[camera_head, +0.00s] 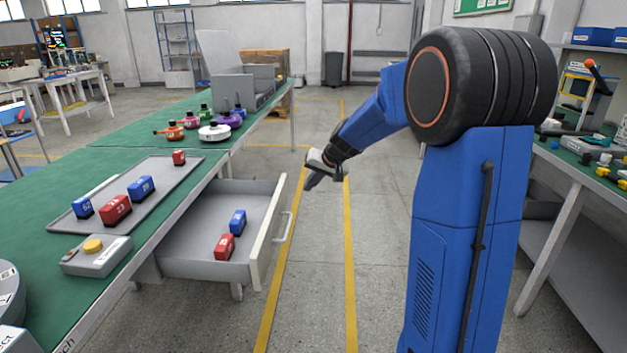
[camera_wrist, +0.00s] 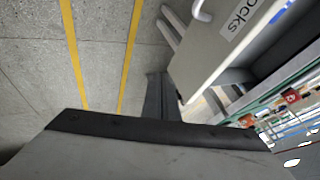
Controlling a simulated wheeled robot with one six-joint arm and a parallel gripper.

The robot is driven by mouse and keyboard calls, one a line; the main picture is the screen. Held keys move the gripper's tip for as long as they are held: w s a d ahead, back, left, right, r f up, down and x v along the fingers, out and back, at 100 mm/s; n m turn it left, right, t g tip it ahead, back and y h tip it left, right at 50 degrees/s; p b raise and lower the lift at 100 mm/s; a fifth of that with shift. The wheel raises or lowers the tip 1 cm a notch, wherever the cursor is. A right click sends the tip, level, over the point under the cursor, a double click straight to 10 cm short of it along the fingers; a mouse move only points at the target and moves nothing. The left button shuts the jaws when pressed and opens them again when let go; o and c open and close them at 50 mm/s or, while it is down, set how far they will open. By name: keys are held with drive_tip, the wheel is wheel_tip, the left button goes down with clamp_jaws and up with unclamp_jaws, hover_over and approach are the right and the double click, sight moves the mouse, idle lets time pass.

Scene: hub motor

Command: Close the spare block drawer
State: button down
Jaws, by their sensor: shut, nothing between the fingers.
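The spare block drawer (camera_head: 205,268) is pulled out from under the green table at the left in the head view. A blue block (camera_head: 238,222) and a red block (camera_head: 225,246) lie inside it. Its pale handle (camera_head: 284,226) is on the front panel. In the wrist view the drawer front (camera_wrist: 225,50) shows at upper right with a label ending in "ocks", and part of the handle (camera_wrist: 203,10) is at the top edge. My gripper (camera_head: 310,184) is shut and empty, right of the drawer front and apart from it. The gripper (camera_wrist: 162,95) also shows in the wrist view.
A grey tray (camera_head: 95,215) with several blocks and a grey box with a yellow button (camera_head: 95,252) are on the green table (camera_head: 45,285). Open floor with yellow lines (camera_head: 348,250) lies right of the drawer. Another bench (camera_head: 565,200) stands at right.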

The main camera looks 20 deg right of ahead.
drive_tip(key=w+a+f, duration=0.1)
drive_tip(key=w+a, duration=0.1)
drive_tip(key=w+a+f, duration=0.2)
drive_tip(key=shift+a+f, duration=0.1)
drive_tip(key=shift+a, duration=0.15)
drive_tip(key=shift+a, duration=0.1)
idle(0.3)
hover_over(224, 200)
drive_tip(key=shift+s+d, duration=0.3)
drive_tip(key=shift+d, duration=0.1)
drive_tip(key=shift+w+a, duration=0.25)
drive_tip(key=shift+a, duration=0.2)
